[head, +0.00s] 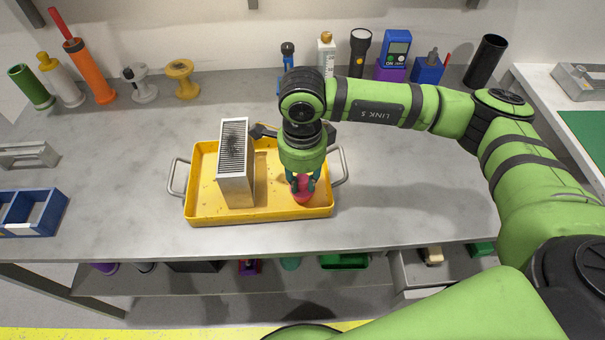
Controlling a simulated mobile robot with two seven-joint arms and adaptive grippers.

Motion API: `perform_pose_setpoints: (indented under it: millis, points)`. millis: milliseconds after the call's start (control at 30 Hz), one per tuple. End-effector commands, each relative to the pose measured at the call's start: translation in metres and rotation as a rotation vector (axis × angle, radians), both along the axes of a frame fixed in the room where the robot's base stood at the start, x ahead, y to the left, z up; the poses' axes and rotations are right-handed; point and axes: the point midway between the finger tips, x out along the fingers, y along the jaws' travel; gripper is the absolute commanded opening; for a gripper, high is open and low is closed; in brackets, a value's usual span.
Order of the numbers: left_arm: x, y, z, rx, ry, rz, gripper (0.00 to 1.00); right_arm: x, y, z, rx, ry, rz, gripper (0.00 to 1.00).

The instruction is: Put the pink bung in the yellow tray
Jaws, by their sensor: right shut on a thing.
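The yellow tray (256,216) sits on the grey workbench, with a metal handle at each side. My right gripper (303,185) points down over the tray's right part and is shut on the pink bung (302,194). The bung is partly hidden by the fingers. I cannot tell whether it touches the tray floor or hangs just above it. A tall metal grater-like box (234,170) stands in the tray's left part, to the left of the bung. My left gripper is not in view.
A blue divided bin (45,213) and a grey metal holder (28,156) lie at the left. Spools and coloured cylinders stand at the back left. A black torch (360,48), a blue meter (396,48) and a black cup (486,60) stand along the back. The bench right of the tray is clear.

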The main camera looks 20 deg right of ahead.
Motion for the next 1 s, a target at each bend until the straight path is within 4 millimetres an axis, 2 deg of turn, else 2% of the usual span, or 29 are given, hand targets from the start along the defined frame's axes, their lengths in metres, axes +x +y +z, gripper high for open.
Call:
perform_pose_setpoints:
  millis: [267, 300, 333, 367, 667, 800, 833, 1000]
  points:
    - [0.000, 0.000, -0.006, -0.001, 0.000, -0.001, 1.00, 0.000, 0.000, -0.004, 0.000, 0.000, 0.000, 0.00]
    - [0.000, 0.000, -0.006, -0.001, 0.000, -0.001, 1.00, 0.000, 0.000, -0.004, -0.001, 0.000, 0.000, 0.29]
    - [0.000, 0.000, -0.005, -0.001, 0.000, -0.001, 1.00, 0.000, 0.000, -0.003, -0.001, 0.000, 0.000, 0.41]
    - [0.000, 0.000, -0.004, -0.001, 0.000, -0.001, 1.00, 0.000, 0.000, -0.002, -0.001, 0.000, 0.000, 0.49]
    - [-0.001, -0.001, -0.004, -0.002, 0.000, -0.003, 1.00, 0.000, 0.000, -0.002, -0.001, 0.000, 0.000, 0.49]
    - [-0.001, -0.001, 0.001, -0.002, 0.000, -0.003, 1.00, 0.000, 0.000, 0.004, 0.000, -0.001, 0.000, 0.49]
    - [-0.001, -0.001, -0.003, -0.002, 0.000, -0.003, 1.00, 0.001, 0.000, 0.006, 0.000, -0.002, 0.000, 0.49]
    - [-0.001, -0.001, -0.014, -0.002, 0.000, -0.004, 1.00, 0.002, 0.000, 0.037, 0.001, -0.008, 0.001, 0.49]
